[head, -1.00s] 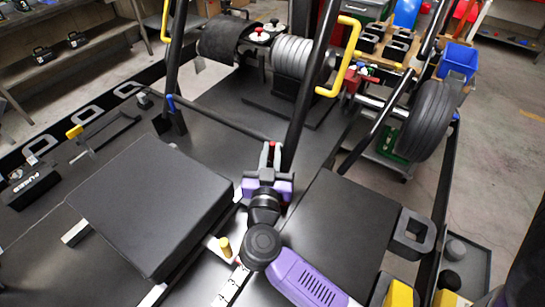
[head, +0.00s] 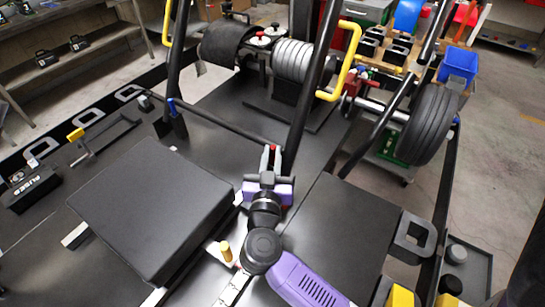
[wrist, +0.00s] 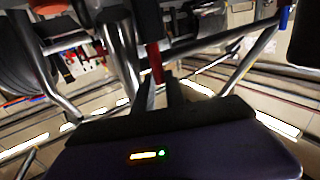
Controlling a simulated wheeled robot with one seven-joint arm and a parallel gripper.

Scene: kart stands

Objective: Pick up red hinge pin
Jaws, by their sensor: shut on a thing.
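My gripper (head: 269,160) is above the middle of the kart, a purple hand with narrow fingers pointing away from me. It is shut on the red hinge pin (wrist: 155,62), which stands up between the fingertips in the wrist view. In the head view only a small red bit of the pin shows at the fingertips (head: 272,149). The pin's lower end is hidden by the fingers and hand. I cannot tell whether it touches anything beyond the fingers.
Dark kart tubes (head: 312,85) rise close beyond my gripper. A black seat panel (head: 150,205) lies to the left and another dark panel (head: 335,235) to the right. A yellow handle (head: 352,60), a black wheel (head: 428,125) and a blue bin (head: 459,64) are farther off.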

